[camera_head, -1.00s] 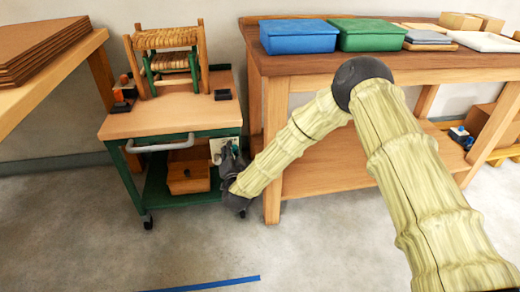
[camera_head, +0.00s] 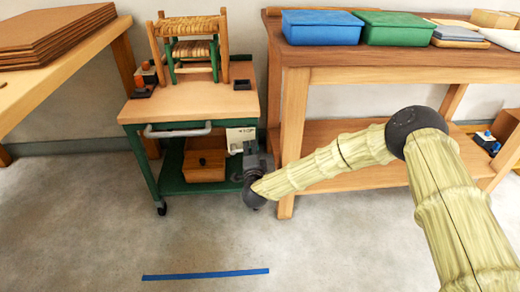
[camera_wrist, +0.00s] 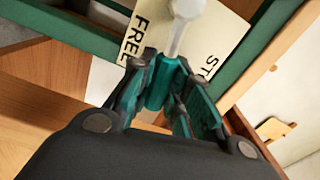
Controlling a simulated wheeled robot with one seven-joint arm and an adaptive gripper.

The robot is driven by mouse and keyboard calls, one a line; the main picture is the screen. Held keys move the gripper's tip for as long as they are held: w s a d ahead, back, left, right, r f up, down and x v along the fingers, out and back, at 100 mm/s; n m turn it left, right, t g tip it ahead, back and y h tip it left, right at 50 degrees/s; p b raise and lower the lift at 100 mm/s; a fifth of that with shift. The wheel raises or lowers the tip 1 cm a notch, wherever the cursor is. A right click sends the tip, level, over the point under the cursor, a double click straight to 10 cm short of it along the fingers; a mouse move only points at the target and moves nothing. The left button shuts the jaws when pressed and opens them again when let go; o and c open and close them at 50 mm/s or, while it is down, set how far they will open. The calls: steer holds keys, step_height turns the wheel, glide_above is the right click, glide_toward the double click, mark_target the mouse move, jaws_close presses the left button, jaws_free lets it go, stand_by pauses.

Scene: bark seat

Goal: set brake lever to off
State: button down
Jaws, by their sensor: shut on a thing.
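The green cart (camera_head: 150,190) stands left of centre in the head view. A pale plate marked STOP (camera_head: 241,137) is on its right front; in the wrist view the plate (camera_wrist: 215,40) reads FREE on the left and ST, cut off, on the right. The brake lever (camera_wrist: 177,38) is a pale grey rod with a round top end and a teal grip, lying across the plate between the two words. My gripper (camera_wrist: 170,95) is shut around the teal grip. In the head view my gripper (camera_head: 256,165) is below the plate and hides most of the lever.
A woven stool (camera_head: 190,45) stands on the cart top, and a wooden box (camera_head: 204,165) sits on its lower shelf. A wooden workbench (camera_head: 350,75) stands close on the right. The floor in front is clear, with a blue tape line (camera_head: 205,274).

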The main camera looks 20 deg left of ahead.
stand_by(0.3)
steer(key=c, duration=1.3)
jaws_free()
steer(key=shift+f, duration=0.1)
steer(key=shift+c, duration=0.2)
steer(key=v, duration=1.2)
steer(key=shift+s, duration=0.1)
